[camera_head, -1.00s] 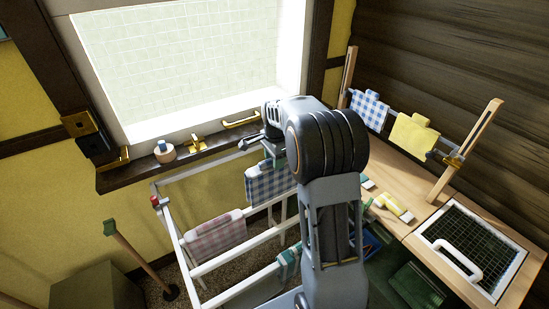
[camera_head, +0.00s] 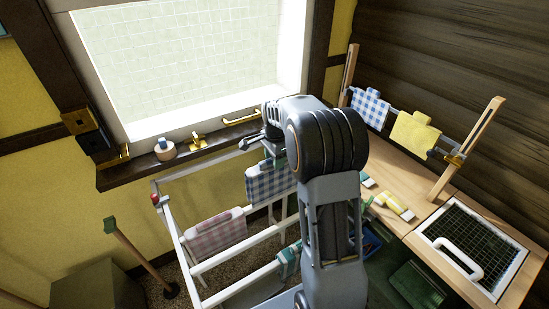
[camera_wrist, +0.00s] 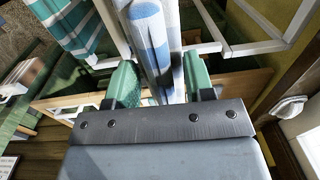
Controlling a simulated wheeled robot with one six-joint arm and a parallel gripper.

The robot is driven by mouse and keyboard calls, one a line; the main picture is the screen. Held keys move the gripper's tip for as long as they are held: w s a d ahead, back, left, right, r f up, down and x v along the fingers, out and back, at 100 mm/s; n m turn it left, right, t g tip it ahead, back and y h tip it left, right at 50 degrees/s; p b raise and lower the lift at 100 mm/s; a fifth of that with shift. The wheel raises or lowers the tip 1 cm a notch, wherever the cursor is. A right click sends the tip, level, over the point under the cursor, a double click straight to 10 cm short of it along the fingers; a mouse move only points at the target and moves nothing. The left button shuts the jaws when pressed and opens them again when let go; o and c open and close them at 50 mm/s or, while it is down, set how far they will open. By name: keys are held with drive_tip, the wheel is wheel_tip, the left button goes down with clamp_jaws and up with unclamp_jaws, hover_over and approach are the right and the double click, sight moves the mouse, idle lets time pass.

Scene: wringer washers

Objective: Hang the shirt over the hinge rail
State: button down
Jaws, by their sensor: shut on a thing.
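A blue-and-white checked cloth (camera_head: 268,184), which looks like the shirt, hangs below my gripper (camera_head: 272,157) over the white drying rack (camera_head: 215,261). In the wrist view, my gripper (camera_wrist: 155,82) has its green fingertips on either side of the folded cloth (camera_wrist: 150,32) and is shut on it. The rack has several white rails. I cannot tell which one is the hinge rail, nor whether the cloth touches a rail. My arm hides the rack's right side.
A pink checked cloth (camera_head: 216,233) and a teal one (camera_head: 289,261) hang on the rack. A window sill (camera_head: 185,156) with small items runs behind it. At right, a wooden counter (camera_head: 398,172) carries posts, blue checked and yellow cloths, and a mesh-topped basin (camera_head: 470,250).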

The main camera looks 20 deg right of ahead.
sight(275, 190)
drive_tip(key=shift+f, duration=0.15)
drive_tip(key=shift+f+b, duration=0.8)
drive_tip(key=shift+f, duration=0.4)
drive_tip(key=shift+f+b, duration=2.3)
drive_tip(key=shift+f, duration=1.05)
drive_tip(key=shift+f+b, duration=2.5)
drive_tip(key=shift+f, duration=1.15)
drive_tip(key=shift+c, duration=2.1)
unclamp_jaws()
